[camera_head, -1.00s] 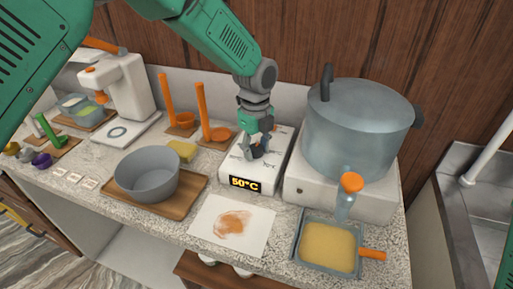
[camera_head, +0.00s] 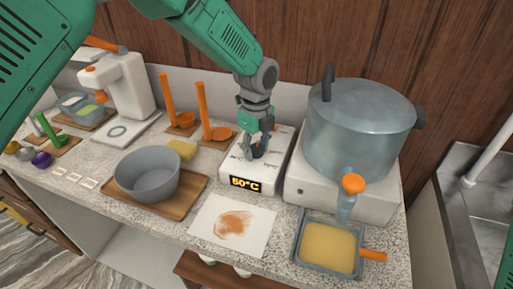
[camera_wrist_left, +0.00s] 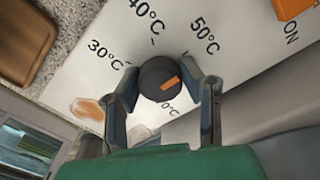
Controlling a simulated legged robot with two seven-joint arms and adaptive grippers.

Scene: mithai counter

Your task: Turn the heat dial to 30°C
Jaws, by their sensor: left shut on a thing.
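The heat dial (camera_wrist_left: 158,78) is a dark round knob with an orange pointer mark, on the white heater box (camera_head: 235,177). In the left wrist view its mark points right, below the 50°C label. The 30°C label lies to the left, 40°C above, and another label below is partly hidden. The box's orange display (camera_head: 245,184) appears to read 50°C. My left gripper (camera_head: 257,150) is shut on the dial, one finger on each side; it also shows in the left wrist view (camera_wrist_left: 163,88). My right gripper is not in view.
A large lidded pot (camera_head: 355,130) stands on a white base close to the right of the box. A grey bowl (camera_head: 146,175) on a wooden board is to the left, with a yellow block (camera_head: 182,150) behind. A stained paper (camera_head: 232,225) and a yellow-filled tray (camera_head: 328,247) lie in front.

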